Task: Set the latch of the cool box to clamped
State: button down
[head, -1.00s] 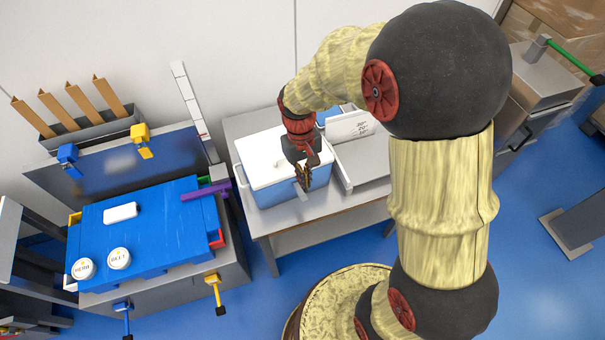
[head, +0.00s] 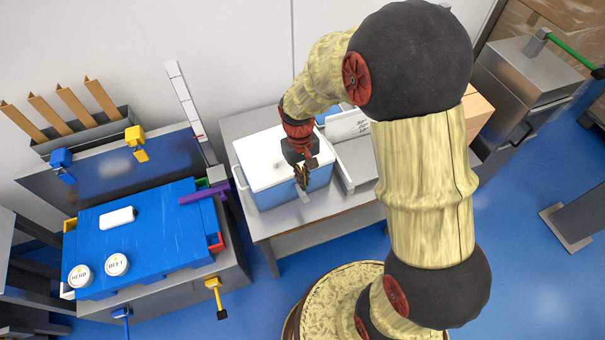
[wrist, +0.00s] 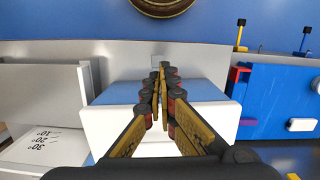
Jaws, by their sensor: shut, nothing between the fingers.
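The cool box (head: 262,192) has a blue body and a white lid. It stands on a grey bench, and its lid is down. A small grey piece that looks like its latch (head: 301,195) shows at the front wall just under my gripper (head: 303,182). My fingers hide most of it, so I cannot tell its setting. My gripper is shut and empty, at the box's front edge. In the wrist view its fingertips (wrist: 161,72) meet over the front side of the cool box (wrist: 105,122). I cannot tell whether they touch it.
A grey bench (head: 275,228) carries the box, with a white angled panel (head: 347,126) to its right. At left a blue tub lid (head: 150,240) with two round labels lies on a metal stand with yellow and blue clamps. A purple bar (head: 205,193) sticks out toward the box.

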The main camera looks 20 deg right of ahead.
aim_at(305, 201)
jog(key=f, duration=0.2)
jog(key=f+b, duration=0.1)
jog(key=f, duration=0.2)
jog(key=s+f, duration=0.1)
jog(key=f, duration=0.2)
jog(key=shift+f+b, duration=0.15)
jog(key=shift+b, duration=0.25)
jog(key=shift+f, duration=0.15)
